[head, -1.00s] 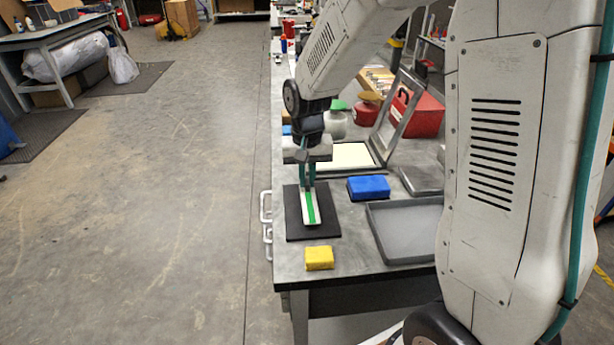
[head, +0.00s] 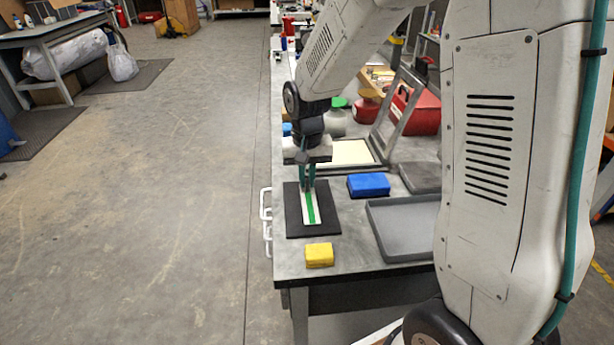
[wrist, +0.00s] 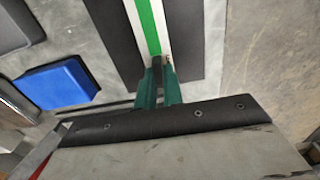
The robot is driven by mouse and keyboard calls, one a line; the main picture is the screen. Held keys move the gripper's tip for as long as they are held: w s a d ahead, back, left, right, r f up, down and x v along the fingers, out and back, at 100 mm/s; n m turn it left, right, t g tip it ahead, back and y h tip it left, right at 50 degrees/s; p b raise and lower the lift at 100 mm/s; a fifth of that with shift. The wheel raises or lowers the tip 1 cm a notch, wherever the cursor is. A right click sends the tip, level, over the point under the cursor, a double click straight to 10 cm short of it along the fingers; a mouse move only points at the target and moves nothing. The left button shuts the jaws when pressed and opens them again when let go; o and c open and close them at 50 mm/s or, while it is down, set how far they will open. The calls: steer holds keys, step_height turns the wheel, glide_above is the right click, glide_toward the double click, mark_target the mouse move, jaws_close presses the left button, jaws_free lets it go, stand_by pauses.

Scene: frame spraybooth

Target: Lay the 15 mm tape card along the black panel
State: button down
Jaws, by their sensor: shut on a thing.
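The tape card (head: 311,208) is a white strip with a green stripe down its middle. It lies lengthwise over the black panel (head: 326,230) on the bench, and its long sides run roughly along the panel's. My gripper (head: 308,187) points down at the card's far end and is shut on it. In the wrist view, the green fingers (wrist: 160,68) pinch the end of the card (wrist: 146,22), with black panel (wrist: 185,40) showing on both sides. I cannot tell whether the card rests flat on the panel or sits slightly above it.
A yellow block (head: 319,255) stands in front of the panel. A blue block (head: 368,185) and a grey tray (head: 405,245) stand to its right. Behind are a framed screen (head: 352,153) and a red case (head: 418,112). The bench's left edge is close to the panel.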

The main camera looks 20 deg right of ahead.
mark_target(314, 198)
steer(key=c, duration=1)
jaws_free()
steer(key=shift+o, duration=0.2)
steer(key=shift+r, duration=3)
steer(key=s+n+g, duration=0.1)
steer(key=s, duration=0.3)
steer(key=shift+d+f, duration=0.1)
steer(key=shift+f, duration=0.05)
steer(key=s+r+n, duration=0.1)
steer(key=s+r, duration=0.2)
steer(key=s, duration=0.4)
steer(key=s+d+r+t, duration=0.1)
steer(key=s+r, duration=0.3)
steer(key=s, duration=0.4)
steer(key=s+r+n+t, duration=0.1)
steer(key=s+r, duration=0.3)
steer(key=s, duration=0.4)
steer(key=shift+d+n, duration=0.15)
steer(key=shift+n, duration=0.15)
